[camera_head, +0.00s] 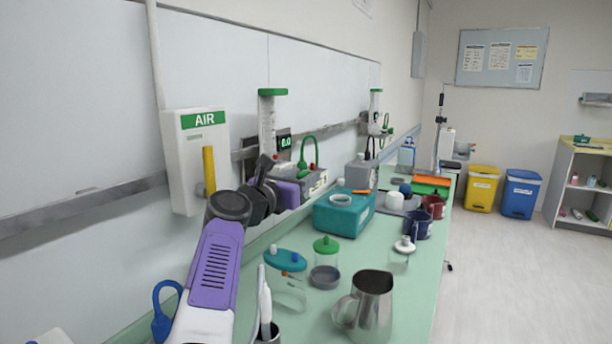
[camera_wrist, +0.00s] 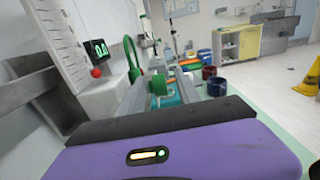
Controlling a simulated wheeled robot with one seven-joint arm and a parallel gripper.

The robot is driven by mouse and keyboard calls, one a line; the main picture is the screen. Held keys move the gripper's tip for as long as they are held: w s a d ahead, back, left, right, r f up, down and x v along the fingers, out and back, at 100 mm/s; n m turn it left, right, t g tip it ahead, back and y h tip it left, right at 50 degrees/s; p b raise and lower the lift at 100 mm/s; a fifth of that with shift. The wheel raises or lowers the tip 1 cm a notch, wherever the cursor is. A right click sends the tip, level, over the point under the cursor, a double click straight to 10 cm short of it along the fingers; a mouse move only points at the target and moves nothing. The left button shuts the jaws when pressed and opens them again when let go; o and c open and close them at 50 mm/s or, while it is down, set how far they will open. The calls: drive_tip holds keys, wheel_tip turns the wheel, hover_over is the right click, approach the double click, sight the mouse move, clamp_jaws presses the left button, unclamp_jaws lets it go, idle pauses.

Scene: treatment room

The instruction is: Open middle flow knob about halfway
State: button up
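The nearest flowmeter in the head view has a clear upright tube with a green cap (camera_head: 272,92). A small display reading 0.0 (camera_head: 284,142) is beside it; it also shows in the wrist view (camera_wrist: 97,49). My gripper (camera_head: 287,190) is in front of this flowmeter and hides its lower part. In the wrist view a green knob (camera_wrist: 158,86) appears between the two spread grey fingers of my gripper (camera_wrist: 161,92). I cannot tell whether they touch it. A red ball (camera_wrist: 96,72) is left of the fingers. A second flowmeter (camera_head: 375,100) stands farther along the wall.
A white AIR box (camera_head: 190,165) with a yellow tube is on the wall to the left. A grey rail (camera_head: 95,197) runs along the wall. Below, the green counter (camera_head: 400,325) holds a teal box (camera_head: 342,217), a green-lidded jar (camera_head: 326,248) and a steel pitcher (camera_head: 372,305).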

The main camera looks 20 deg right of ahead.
drive_tip(key=v, duration=0.6)
drive_tip(key=shift+s, duration=0.15)
drive_tip(key=shift+d, duration=0.1)
